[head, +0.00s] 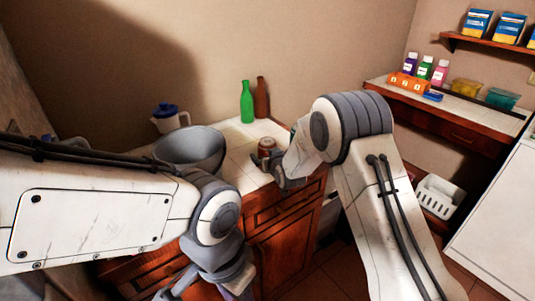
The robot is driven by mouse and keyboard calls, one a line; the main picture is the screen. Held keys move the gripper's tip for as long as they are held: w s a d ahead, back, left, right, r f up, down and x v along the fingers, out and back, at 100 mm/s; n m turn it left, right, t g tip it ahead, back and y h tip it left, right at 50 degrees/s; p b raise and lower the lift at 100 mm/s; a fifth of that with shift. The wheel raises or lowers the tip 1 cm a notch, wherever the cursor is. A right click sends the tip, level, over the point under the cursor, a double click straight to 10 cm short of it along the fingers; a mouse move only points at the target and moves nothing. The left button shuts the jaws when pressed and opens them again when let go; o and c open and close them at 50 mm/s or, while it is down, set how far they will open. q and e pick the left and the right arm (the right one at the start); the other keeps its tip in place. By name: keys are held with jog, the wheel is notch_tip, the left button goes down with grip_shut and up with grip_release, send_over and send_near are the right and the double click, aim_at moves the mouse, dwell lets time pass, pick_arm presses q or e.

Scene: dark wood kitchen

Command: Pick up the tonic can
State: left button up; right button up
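A small brown can or jar with a pale top (266,147) stands on the white tiled counter near its front right part. I cannot read a label, so I cannot tell if it is the tonic can. A sliver of something green (293,131) shows behind my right arm, mostly hidden. My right gripper (284,178) is at the counter's front edge, just below and right of the brown can in the picture; its finger gap is not clear. My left gripper (232,286) hangs low in front of the cabinet, partly cut off by the bottom edge.
A large grey bowl (190,147), a white and blue pitcher (169,118), a green bottle (246,102) and a brown bottle (261,98) stand on the counter. A desk (440,113) with bottles and tubs is at right, with a white basket (439,196) below.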

jog(key=shift+x, duration=1.15)
jog(key=c, duration=1.3)
jog(key=shift+r, duration=0.1)
jog(key=shift+c, duration=0.6)
jog(key=shift+r, duration=0.2)
